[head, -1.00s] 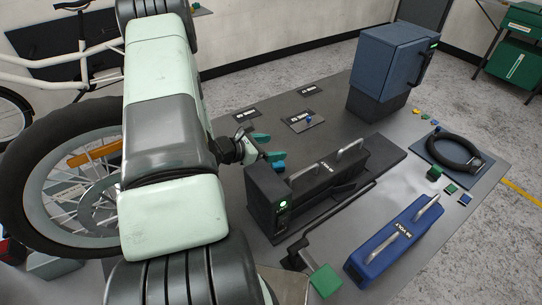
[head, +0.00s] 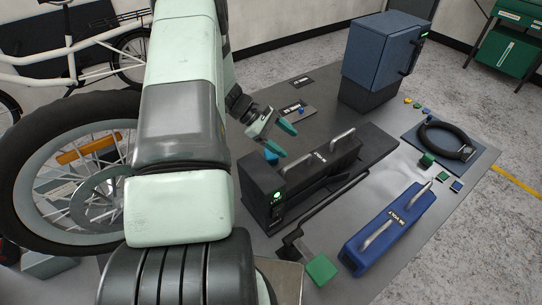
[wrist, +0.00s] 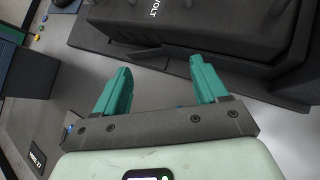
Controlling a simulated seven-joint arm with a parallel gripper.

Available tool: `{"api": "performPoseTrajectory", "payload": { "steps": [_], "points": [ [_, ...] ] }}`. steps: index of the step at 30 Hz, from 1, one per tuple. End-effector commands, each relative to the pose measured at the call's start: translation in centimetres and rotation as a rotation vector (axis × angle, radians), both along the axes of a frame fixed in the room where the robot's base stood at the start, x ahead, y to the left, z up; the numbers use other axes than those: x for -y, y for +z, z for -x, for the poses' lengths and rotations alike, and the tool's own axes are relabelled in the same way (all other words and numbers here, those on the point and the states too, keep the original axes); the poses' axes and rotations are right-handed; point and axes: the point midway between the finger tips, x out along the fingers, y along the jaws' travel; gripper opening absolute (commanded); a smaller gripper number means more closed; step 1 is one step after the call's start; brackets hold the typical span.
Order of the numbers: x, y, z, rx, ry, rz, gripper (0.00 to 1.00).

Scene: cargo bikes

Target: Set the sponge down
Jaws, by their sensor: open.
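My gripper (head: 282,137) has teal fingers and hangs over the table just behind the black battery box (head: 316,165). In the wrist view the fingers of my gripper (wrist: 158,92) are wide apart, with only grey table and the box's side between and beyond them. Nothing is held. I cannot pick out a sponge for certain. A small blue piece (head: 271,157) shows at the left end of the black box, close below the fingers; I cannot tell what it is. A green block (head: 321,269) sits at the end of a crank arm at the table's front.
A blue battery (head: 388,229) with a handle lies front right. A dark blue cabinet (head: 383,55) stands at the back. A black ring lies on a blue tray (head: 410,137) at right, near small coloured blocks (head: 427,160). A bicycle wheel (head: 28,165) stands left.

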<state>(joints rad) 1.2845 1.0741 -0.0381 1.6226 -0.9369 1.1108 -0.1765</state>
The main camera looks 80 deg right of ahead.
Motion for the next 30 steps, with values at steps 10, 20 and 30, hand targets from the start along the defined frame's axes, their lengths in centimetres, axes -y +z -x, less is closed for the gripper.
{"api": "performPoseTrajectory", "payload": {
  "steps": [10, 20, 30],
  "points": [
    [4.6, 1.2, -4.1, 0.512, -0.648, 0.188, 0.72],
    [5.4, -0.4, -5.0, 0.619, -0.746, 0.214, 0.72],
    [4.4, -3.8, -4.7, 0.618, -0.743, 0.217, 0.72]
  ]
}}
